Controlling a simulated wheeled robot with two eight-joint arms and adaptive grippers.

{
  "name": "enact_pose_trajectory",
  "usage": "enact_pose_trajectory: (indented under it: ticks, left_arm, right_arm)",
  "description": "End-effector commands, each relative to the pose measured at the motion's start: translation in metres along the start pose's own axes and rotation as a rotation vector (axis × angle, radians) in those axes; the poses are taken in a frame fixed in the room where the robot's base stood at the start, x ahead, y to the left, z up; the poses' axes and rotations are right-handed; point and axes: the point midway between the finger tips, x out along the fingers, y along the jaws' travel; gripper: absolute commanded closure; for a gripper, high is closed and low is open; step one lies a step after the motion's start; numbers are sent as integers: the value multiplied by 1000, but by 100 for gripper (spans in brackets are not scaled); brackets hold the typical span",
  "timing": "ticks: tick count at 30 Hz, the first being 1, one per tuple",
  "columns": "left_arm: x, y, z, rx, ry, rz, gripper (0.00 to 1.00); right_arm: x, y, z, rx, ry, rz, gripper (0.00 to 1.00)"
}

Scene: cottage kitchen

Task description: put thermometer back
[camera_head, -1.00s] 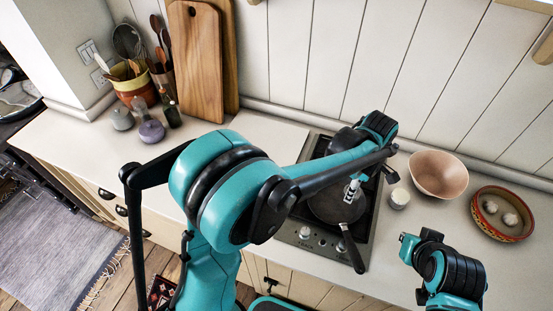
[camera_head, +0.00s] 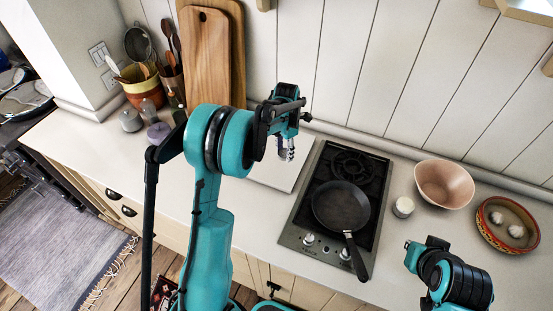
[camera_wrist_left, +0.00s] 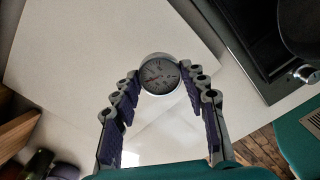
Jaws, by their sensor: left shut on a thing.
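The thermometer (camera_wrist_left: 158,78) has a round dial with a pale face. In the left wrist view it sits between the fingertips of my left gripper, dial facing the camera. My left gripper (camera_head: 287,151) is shut on it and hangs above the counter, left of the stove. In the head view the thermometer is too small to make out clearly. My right arm shows at the lower right of the head view, but no right fingers show.
A pale flat board (camera_head: 259,179) lies on the counter below my left gripper. A frying pan (camera_head: 341,206) sits on the stove (camera_head: 300,222). A white jar (camera_head: 403,207), a pink bowl (camera_head: 444,184) and a patterned dish (camera_head: 483,224) stand to the right. Wooden boards (camera_head: 206,60) lean at the back wall.

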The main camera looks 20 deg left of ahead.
Motion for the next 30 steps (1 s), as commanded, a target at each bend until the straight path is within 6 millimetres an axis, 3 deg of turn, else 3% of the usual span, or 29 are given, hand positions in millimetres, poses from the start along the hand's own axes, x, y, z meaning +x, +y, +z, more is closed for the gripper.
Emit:
enact_pose_trajectory:
  ticks: [3, 7, 11, 18, 29, 30]
  left_arm:
    - [14, 19, -10, -1, 0, 0, 91]
    - [20, 29, -15, 1, 0, 0, 91]
    - [28, 31, -15, 3, 0, 0, 91]
    - [60, 30, -15, 3, 0, 0, 91]
    - [65, 30, -15, 3, 0, 0, 91]
    - [65, 30, -15, 3, 0, 0, 54]
  right_arm:
    - [2, 0, 1, 0, 0, 0, 100]
    - [2, 0, 2, 0, 0, 0, 100]
    - [3, 0, 2, 0, 0, 0, 100]
    - [8, 0, 5, 0, 0, 0, 100]
    - [10, 0, 7, 0, 0, 0, 100]
    - [11, 0, 8, 0, 0, 0, 100]
